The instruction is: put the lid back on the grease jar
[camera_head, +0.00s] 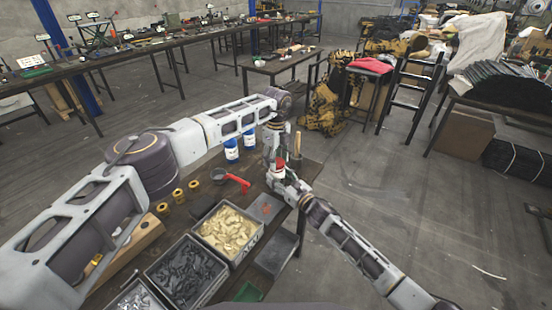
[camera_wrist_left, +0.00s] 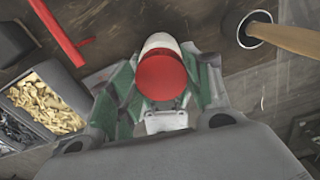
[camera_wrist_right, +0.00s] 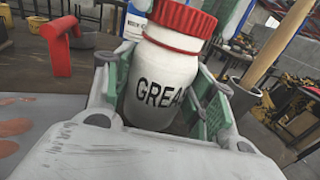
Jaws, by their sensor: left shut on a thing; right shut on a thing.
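The white grease jar (camera_wrist_right: 160,80) stands about upright in the right wrist view, with part of its label showing. My right gripper (camera_wrist_right: 165,95) is shut around its body, a green pad on each side. The red lid (camera_wrist_right: 185,16) is at the jar's mouth; a white strip and a thin red ring show below it. I cannot tell if it is fully seated. In the left wrist view the lid (camera_wrist_left: 161,80) lies between the green pads of my left gripper (camera_wrist_left: 162,88), shut on it. In the head view both grippers meet around the lid (camera_head: 281,169), near the table's far right corner.
A wooden handle (camera_wrist_left: 285,38) stands in a round metal holder close to the jar. On the table are a red tool (camera_head: 236,182), blue-and-white bottles (camera_head: 232,150), a crate of brass-coloured parts (camera_head: 228,232) and a crate of dark parts (camera_head: 187,270). Open floor lies to the right.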

